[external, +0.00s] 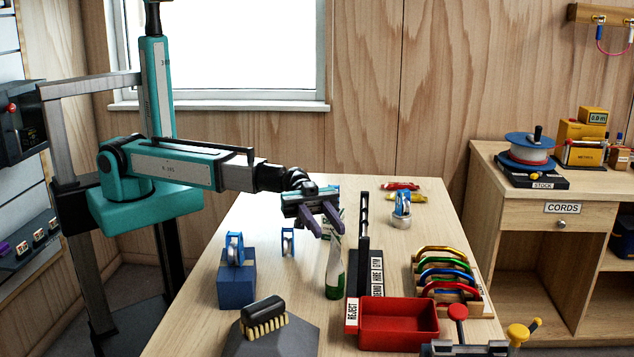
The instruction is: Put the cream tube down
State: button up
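The cream tube (334,262), white with a green lower end and cap, stands nearly upright, cap down, on the wooden table, in the middle of the external view. My gripper (327,229) is at the tube's upper end. Its two purple fingers point down and to the right, with a gap between them. The right finger overlaps the tube's top in the picture. No part of the tube shows clearly clamped between the fingers. Whether a finger touches the tube is hard to tell from this side.
The table (262,215) is clear at back left.

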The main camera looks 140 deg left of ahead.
aim_at(341, 247)
jog(key=shift+w, duration=0.1)
jog(key=shift+p+x, duration=1.2)
jog(key=shift+x, duration=1.85)
grip_shut()
